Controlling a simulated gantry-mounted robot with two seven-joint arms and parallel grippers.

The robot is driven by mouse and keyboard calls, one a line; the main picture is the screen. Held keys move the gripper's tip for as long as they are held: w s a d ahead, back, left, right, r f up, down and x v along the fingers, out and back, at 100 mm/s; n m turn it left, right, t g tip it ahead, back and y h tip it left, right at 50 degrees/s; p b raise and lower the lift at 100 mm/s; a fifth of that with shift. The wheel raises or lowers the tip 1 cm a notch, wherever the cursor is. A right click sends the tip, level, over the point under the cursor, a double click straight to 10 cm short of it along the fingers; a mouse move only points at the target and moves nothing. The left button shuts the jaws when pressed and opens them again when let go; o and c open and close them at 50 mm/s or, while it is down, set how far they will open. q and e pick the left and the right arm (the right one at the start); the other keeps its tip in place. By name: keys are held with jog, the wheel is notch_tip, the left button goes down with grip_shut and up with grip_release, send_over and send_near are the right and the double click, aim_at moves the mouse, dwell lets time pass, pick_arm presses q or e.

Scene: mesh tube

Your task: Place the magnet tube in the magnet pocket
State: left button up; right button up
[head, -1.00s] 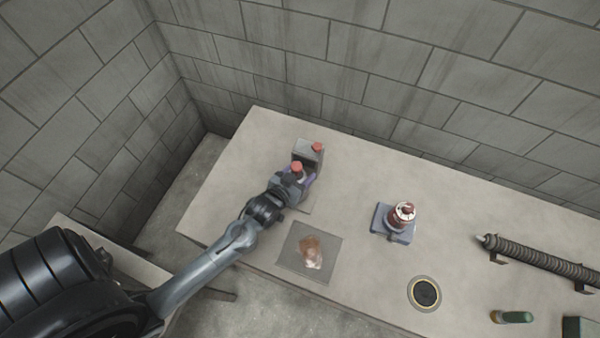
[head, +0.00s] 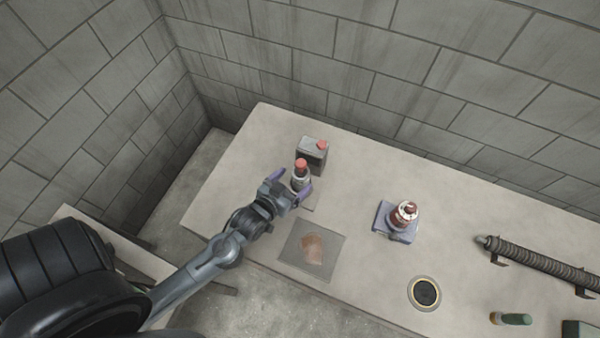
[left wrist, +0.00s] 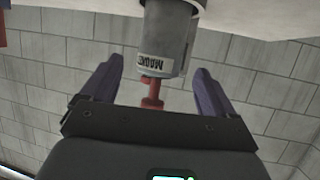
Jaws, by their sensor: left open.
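The magnet tube (head: 300,179) is a grey cylinder with a red knob on top, standing upright near the left end of the bench. In the left wrist view the tube (left wrist: 166,40) appears upside down, with a white label whose lettering reads partly as "MAGNET". A dark ring surrounds its lower end there; how deep it sits is hidden. My left gripper (head: 296,182) is open, its purple fingers spread on either side of the tube. The left wrist view shows a gap between the fingers and the tube. My right gripper is in no view.
A grey box with a red knob (head: 312,158) stands just behind the tube. A grey mat with a brownish lump (head: 312,248) lies in front.

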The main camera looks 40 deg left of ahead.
pick_arm(q)
jog(key=s+d+r+m+g+h, duration=0.1)
jog(key=s+d+m+g, duration=0.1)
jog(key=s, duration=0.5)
jog(key=s+d+r+m+g+h, duration=0.1)
jog(key=s+d+g, duration=0.3)
jog(key=s+g, duration=0.2)
jog(key=shift+s+d+r+m+g, duration=0.25)
jog(key=shift+s+m+g, duration=0.15)
jog(key=shift+g, duration=0.4)
notch_tip(320, 180, up, 25)
jog(key=p, duration=2.5)
jog(key=shift+f, duration=0.2)
jog(key=shift+f, duration=0.1)
